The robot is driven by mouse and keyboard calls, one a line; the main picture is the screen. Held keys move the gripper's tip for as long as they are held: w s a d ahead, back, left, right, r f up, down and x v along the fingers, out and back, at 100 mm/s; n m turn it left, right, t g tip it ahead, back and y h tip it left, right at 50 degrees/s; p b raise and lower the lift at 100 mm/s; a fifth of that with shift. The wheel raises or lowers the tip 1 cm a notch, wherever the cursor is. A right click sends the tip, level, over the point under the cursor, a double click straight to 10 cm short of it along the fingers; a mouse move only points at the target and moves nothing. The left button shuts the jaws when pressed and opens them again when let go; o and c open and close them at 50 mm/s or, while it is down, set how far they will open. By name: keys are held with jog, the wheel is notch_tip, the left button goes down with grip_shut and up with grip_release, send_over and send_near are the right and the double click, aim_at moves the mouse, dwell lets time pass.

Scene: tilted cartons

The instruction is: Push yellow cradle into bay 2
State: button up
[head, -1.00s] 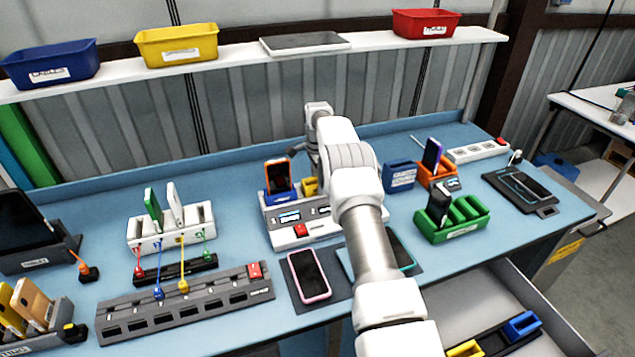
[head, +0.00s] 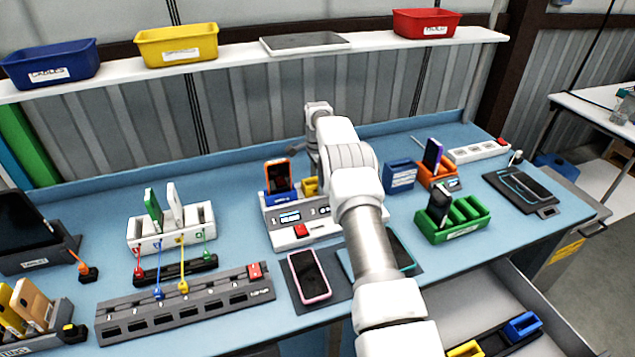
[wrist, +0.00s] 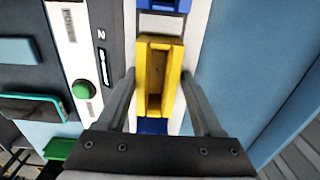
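The yellow cradle (wrist: 160,78) lies in the middle of the wrist view, a hollow block on the white strip of the dock. In the head view the yellow cradle (head: 310,186) shows only in part beside my arm. My gripper (wrist: 160,72) has its fingers apart, one on each side of the cradle, tips close to its walls. I cannot tell whether they touch it. The dock (head: 288,238) has a small display and a red button. A blue cradle (head: 281,198) holding an orange phone stands on its left. My arm hides the dock's right part.
A blue block (head: 399,176) and a green rack (head: 452,222) stand right of my arm. A pink-edged phone (head: 309,275) lies in front of the dock. A white rack (head: 170,240) stands to the left. The bench behind the dock is mostly clear.

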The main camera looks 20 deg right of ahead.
jog(key=shift+s+f, duration=0.4)
notch_tip(320, 180, up, 18)
jog(key=p, duration=0.3)
jog(key=shift+w+r, duration=0.15)
jog(key=shift+w, duration=0.1)
